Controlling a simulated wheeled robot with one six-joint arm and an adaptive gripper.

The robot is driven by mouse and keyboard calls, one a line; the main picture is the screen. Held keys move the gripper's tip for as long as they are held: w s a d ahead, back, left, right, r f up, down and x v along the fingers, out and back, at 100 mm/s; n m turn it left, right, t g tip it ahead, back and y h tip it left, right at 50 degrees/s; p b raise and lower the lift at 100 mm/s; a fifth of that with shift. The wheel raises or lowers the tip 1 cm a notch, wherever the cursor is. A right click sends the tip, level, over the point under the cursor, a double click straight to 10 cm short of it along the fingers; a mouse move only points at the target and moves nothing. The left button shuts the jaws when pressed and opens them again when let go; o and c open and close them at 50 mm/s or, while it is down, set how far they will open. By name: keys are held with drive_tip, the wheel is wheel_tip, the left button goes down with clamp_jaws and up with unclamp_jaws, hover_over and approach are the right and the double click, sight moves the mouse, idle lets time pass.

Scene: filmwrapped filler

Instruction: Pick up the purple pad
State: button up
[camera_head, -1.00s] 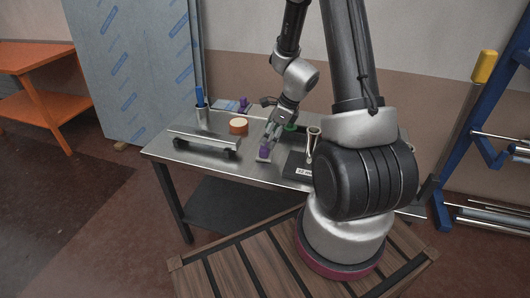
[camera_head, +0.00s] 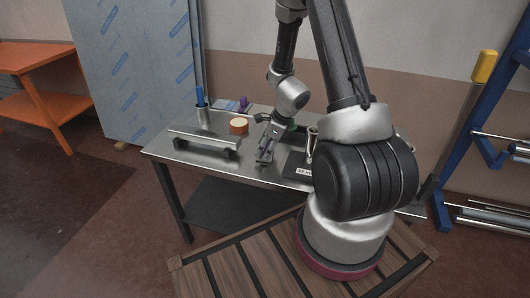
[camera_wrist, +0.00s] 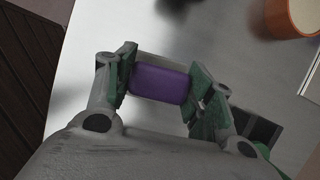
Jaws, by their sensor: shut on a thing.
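The purple pad (camera_wrist: 160,84) is a small rounded block between the fingers of my gripper (camera_wrist: 163,80) in the wrist view. The gripper is shut on it, with a green-and-grey finger at each short end. A pale grey strip shows along the pad's far edge. In the head view my gripper (camera_head: 265,155) is low over the metal table (camera_head: 225,170), near its front edge. The pad cannot be made out there. I cannot tell whether it touches the table.
A round orange-sided object with a pale top (camera_head: 238,126) stands left of the gripper. A raised metal bar (camera_head: 203,140) and a holder with a blue item (camera_head: 201,112) are farther left. A black flat item (camera_head: 297,166) lies right. A small purple object (camera_head: 243,103) sits behind.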

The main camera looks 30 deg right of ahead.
wheel_tip(320, 180, up, 10)
drive_tip(key=shift+r, duration=0.1)
idle(0.6)
